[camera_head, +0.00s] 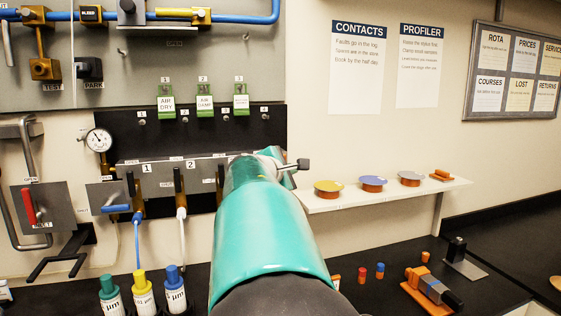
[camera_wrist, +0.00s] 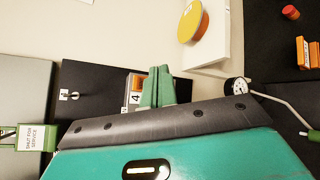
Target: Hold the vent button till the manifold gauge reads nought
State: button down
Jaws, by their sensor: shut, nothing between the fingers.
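A round white gauge (camera_head: 99,140) with a dark rim stands at the left end of the grey manifold bar (camera_head: 150,180) in the head view. Its reading is too small to make out. Contact cannot be told. In the head view my arm hides the manifold's right end and the fingertips.
A white shelf (camera_head: 335,200) with coloured discs is at the right. Capped bottles (camera_head: 143,295) stand below on the left. A red-handled lever (camera_head: 29,206) is at far left.

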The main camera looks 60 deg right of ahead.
jog(key=w+d, duration=0.4)
jog(key=shift+w+d, duration=0.3)
jog(key=shift+w+d, duration=0.1)
dwell(1.9)
jog(key=shift+w+d, duration=0.2)
jog(key=shift+w+d, duration=0.3)
jog(key=shift+w, duration=0.05)
dwell(2.2)
jog(key=shift+s, duration=0.1)
jog(key=shift+s+a, duration=0.55)
jog(key=shift+a, duration=0.05)
jog(key=s+a, duration=0.3)
jog(key=shift+s+a, duration=0.25)
dwell(0.4)
